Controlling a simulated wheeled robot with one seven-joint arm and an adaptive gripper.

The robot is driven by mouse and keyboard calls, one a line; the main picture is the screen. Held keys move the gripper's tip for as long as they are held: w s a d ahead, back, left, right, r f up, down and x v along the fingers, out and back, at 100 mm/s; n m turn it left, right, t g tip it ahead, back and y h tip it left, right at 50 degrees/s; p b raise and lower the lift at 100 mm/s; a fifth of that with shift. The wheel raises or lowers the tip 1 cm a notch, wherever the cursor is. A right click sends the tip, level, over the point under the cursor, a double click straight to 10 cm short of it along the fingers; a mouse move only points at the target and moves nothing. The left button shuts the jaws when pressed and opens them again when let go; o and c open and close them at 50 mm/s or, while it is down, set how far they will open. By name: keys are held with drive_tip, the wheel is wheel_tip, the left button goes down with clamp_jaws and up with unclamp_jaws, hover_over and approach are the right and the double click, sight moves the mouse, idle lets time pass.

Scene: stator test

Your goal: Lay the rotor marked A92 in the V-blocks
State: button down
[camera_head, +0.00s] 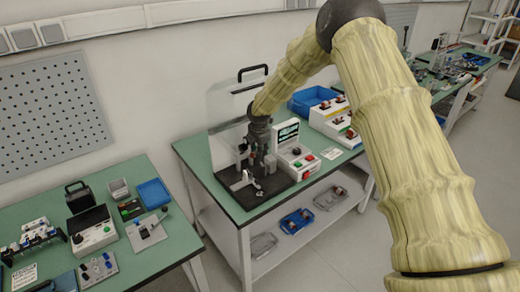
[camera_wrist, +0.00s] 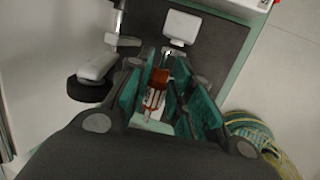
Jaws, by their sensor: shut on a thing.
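My gripper (camera_head: 258,160) is over the dark test board (camera_head: 275,186) on the middle green bench. The wrist view shows my gripper (camera_wrist: 163,88) with its teal-lined fingers shut on a copper-and-white rotor (camera_wrist: 155,98). The rotor's marking is too small to read. Below the fingers are pale metal parts of the fixture on the board; I cannot clearly tell the V-blocks among them or whether the rotor touches them. A white square plate (camera_wrist: 181,27) stands beyond the rotor. In the head view the rotor is too small to make out.
A white tester with a screen (camera_head: 292,150) stands right beside the board. A blue bin (camera_head: 312,99) and a box with red parts (camera_head: 332,119) are behind it. A clear guard with a black handle (camera_head: 252,72) rises at the back. Another bench with a blue tray (camera_head: 153,193) is at left.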

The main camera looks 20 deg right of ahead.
drive_tip(key=shift+f+b, duration=1.65)
drive_tip(key=shift+f, duration=1.1)
drive_tip(key=shift+f, duration=0.55)
drive_tip(key=shift+s+f, duration=0.25)
drive_tip(key=shift+f, duration=0.2)
